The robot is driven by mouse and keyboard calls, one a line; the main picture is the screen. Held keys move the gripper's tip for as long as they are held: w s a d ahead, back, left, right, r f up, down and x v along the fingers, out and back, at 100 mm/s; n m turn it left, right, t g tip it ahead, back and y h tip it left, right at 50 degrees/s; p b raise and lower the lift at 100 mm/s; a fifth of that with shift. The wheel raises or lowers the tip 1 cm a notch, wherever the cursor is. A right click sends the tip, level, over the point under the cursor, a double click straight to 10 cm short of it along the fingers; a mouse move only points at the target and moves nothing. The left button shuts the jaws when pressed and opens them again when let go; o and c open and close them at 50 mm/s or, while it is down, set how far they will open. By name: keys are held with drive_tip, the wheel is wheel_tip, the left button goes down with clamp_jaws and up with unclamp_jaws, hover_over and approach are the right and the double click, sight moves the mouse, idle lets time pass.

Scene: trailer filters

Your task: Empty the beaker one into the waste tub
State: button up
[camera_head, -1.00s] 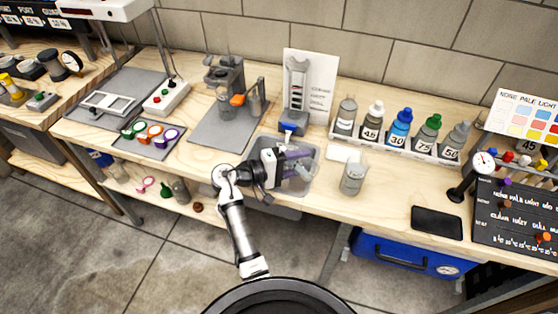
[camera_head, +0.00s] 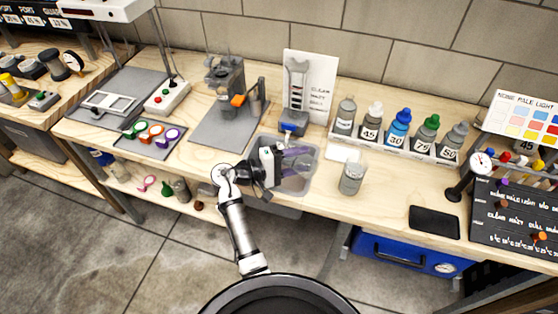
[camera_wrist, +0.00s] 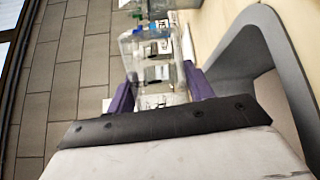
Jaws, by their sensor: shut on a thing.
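My gripper (camera_head: 297,162), with purple fingers, is over the grey waste tub (camera_head: 304,190) at the front middle of the bench. It is shut on a clear beaker (camera_wrist: 150,68), seen between the fingers in the wrist view. The wrist view is rolled sideways, and the beaker is tipped well over from upright. In the head view the beaker is faint against the tub. The tub's grey rim (camera_wrist: 268,42) curves along the right of the wrist view. I cannot tell whether liquid is left in the beaker.
A clear jar (camera_head: 352,178) stands just right of the tub. Behind it is a rack of several capped bottles (camera_head: 399,128). A dark flat pad (camera_head: 434,222) lies farther right. A stand on a grey mat (camera_head: 213,132) is left of the tub.

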drive_tip(key=shift+w+a+r+n+h, duration=0.25)
drive_tip(key=shift+r+n+h, duration=0.2)
drive_tip(key=shift+n, duration=0.45)
idle(0.6)
drive_tip(key=shift+w+a+f+n+t+h, duration=0.25)
drive_tip(key=shift+w+f+n+t, duration=0.05)
drive_tip(key=shift+n, duration=0.5)
idle(0.6)
drive_tip(key=shift+w+a+r+n+t+h, duration=0.25)
drive_tip(key=shift+w+a+r+n+t, duration=0.1)
drive_tip(key=shift+n, duration=0.6)
drive_tip(key=shift+w+a+r+n+t+h, duration=0.25)
drive_tip(key=shift+w+n+t, duration=0.1)
drive_tip(key=shift+n, duration=0.6)
idle(0.9)
idle(0.8)
